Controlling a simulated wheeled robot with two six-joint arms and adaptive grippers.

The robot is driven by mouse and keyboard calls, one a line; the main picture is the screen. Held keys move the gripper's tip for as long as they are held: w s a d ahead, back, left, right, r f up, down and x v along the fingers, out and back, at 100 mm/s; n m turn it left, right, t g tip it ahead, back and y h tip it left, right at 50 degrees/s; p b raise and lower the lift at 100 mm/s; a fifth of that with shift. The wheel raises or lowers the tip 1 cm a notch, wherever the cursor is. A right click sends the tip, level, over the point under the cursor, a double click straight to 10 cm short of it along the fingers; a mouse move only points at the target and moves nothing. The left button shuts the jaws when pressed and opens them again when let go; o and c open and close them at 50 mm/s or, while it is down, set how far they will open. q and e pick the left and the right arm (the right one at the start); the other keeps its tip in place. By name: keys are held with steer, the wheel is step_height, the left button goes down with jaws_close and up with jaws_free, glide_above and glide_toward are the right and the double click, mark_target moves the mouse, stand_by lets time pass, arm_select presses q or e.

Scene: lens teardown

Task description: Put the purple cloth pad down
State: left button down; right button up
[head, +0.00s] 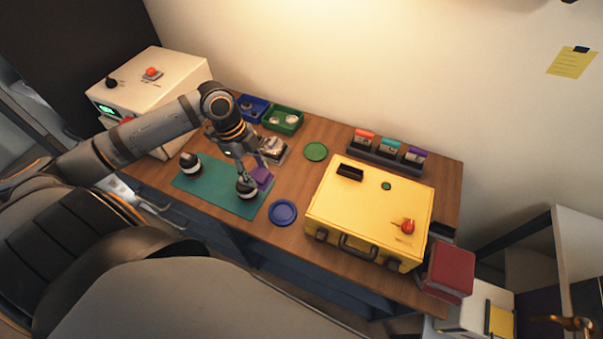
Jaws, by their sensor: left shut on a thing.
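The purple cloth pad (262,179) is in my left gripper (256,168), which is shut on it. The gripper points down over the right part of the teal mat (215,184). The pad is right beside a dark, round lens part with a pale band (246,189) on the mat. I cannot tell whether the pad touches that part or the mat. A similar dark and white part (190,163) stands at the mat's left end. My right gripper is not in view.
Behind the gripper are a blue tray (252,107), a green tray (283,120) and a small clear-topped box (273,150). A blue disc (283,213), a green disc (316,151) and a yellow case (365,215) lie to the right. A rack (385,157) holds three colour-topped blocks.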

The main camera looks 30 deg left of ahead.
arm_select(q)
steer(key=shift+w+d+f+b, duration=0.3)
steer(key=shift+w, duration=0.2)
steer(key=shift+w+d+f+b, duration=0.3)
steer(key=shift+w, duration=0.2)
steer(key=w+d+f, duration=0.1)
steer(key=w+f, duration=0.1)
steer(key=w, duration=0.1)
steer(key=w+d+f+p, duration=0.1)
steer(key=w+d+f, duration=0.1)
steer(key=w+f, duration=0.1)
steer(key=w+d+f, duration=0.1)
steer(key=w+f, duration=0.2)
steer(key=w, duration=0.1)
steer(key=shift+w+d+p, duration=0.15)
steer(key=shift+p, duration=0.15)
steer(key=shift+w+d+f, duration=0.15)
steer(key=shift+w+f, duration=0.1)
steer(key=shift+f, duration=0.25)
step_height(320, 180, down, 2)
steer(key=shift+f+p, duration=0.25)
steer(key=shift+p, duration=0.45)
steer(key=shift+f, duration=0.25)
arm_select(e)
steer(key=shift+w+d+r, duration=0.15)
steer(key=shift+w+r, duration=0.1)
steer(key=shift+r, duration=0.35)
